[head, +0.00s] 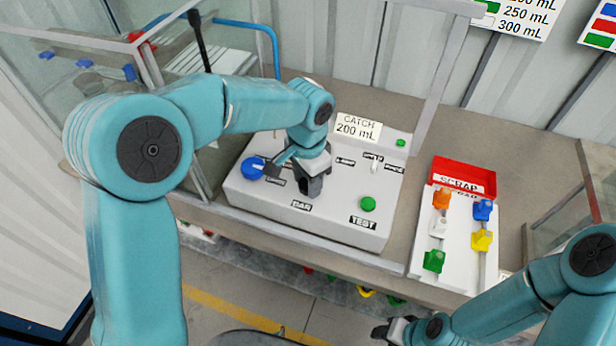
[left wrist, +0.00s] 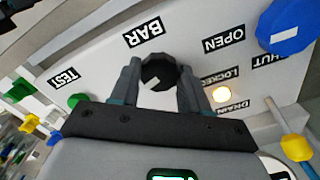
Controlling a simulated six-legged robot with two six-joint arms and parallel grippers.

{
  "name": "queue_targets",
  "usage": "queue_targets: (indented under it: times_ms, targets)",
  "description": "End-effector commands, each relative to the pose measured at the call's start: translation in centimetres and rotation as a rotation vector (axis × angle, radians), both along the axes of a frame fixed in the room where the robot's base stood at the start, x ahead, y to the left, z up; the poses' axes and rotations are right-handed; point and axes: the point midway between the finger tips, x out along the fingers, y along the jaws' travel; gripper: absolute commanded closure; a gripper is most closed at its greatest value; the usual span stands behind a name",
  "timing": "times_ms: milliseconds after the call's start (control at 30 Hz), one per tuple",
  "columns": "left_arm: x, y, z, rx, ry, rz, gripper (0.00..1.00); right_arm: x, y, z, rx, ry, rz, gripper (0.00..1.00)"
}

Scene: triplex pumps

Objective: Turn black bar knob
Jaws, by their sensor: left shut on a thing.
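The black bar knob (left wrist: 158,72) shows in the left wrist view beside the BAR label, with a pale pointer mark on its face. My left gripper (left wrist: 160,80) has one finger on each side of the knob and is shut on it. In the head view my left gripper (head: 312,186) points down onto the white control panel (head: 265,205), above the BAR label, and it hides the knob. My right gripper (head: 393,331) is at the bottom of the head view, away from the panel; its jaw opening is unclear.
A blue knob (head: 252,168) is left of my left gripper, and a green button (head: 368,204) by the TEST label is right. A lit lamp (left wrist: 221,94) is near LOCKED. A red scrap tray (head: 463,172) and coloured valve pieces stand further right. Glass panels flank the bench.

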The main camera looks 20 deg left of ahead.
Motion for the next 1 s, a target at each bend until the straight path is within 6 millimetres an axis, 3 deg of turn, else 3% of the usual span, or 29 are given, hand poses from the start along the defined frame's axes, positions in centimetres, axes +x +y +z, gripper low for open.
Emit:
queue_targets:
  times_ms: [567,600,667,1000]
  targets:
    - [0.11,0.18,0.35,0.002,-0.005,-0.029,0.85,0.0,0.0,0.13,0.0,0.0,0.0,0.57]
    - [0.12,0.19,0.35,0.002,-0.005,-0.029,0.45,0.0,0.0,0.13,0.0,0.0,0.0,0.57]
    - [0.11,0.17,0.32,0.001,-0.005,-0.029,0.29,0.0,0.0,0.13,0.0,0.0,0.0,0.57]
    - [0.1,0.08,0.46,0.001,-0.004,-0.029,0.29,0.0,0.0,0.05,0.0,0.0,0.0,0.57]
